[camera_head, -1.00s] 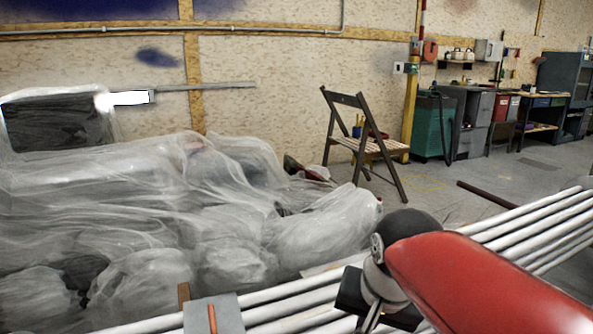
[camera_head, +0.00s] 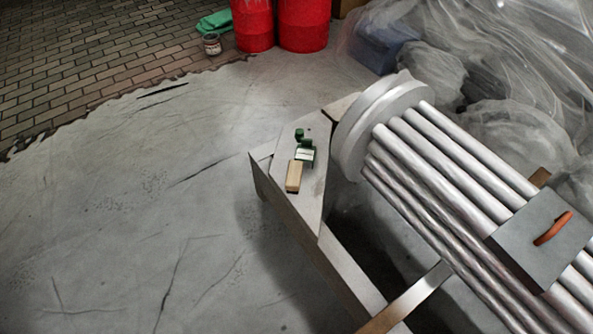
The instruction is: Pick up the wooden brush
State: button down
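A small tan block (camera_head: 294,176), which looks like the wooden brush, lies on the light grey corner plate (camera_head: 312,195) of a low frame. Its bristles cannot be made out. A small green object (camera_head: 304,150) is just behind it, close to or touching its far end. My gripper is not in view, so I cannot tell its state or what it holds.
A bundle of pale pipes with a round end flange (camera_head: 352,135) lies right of the plate. A grey square (camera_head: 530,250) with an orange handle-like piece rests on the pipes. Red barrels (camera_head: 303,25) stand at the back. The sheeted floor (camera_head: 130,220) at left is mostly clear.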

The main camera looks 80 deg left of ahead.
aim_at(294, 177)
jog(key=u, duration=2.8)
jog(key=z, duration=2)
jog(key=u, duration=1.95)
jog(key=i+j+z, duration=0.1)
jog(key=i+j, duration=0.2)
jog(key=i+j+z, duration=0.15)
jog(key=j, duration=0.35)
jog(key=i+j+z, duration=0.1)
jog(key=i+j, duration=0.25)
jog(key=j, duration=0.15)
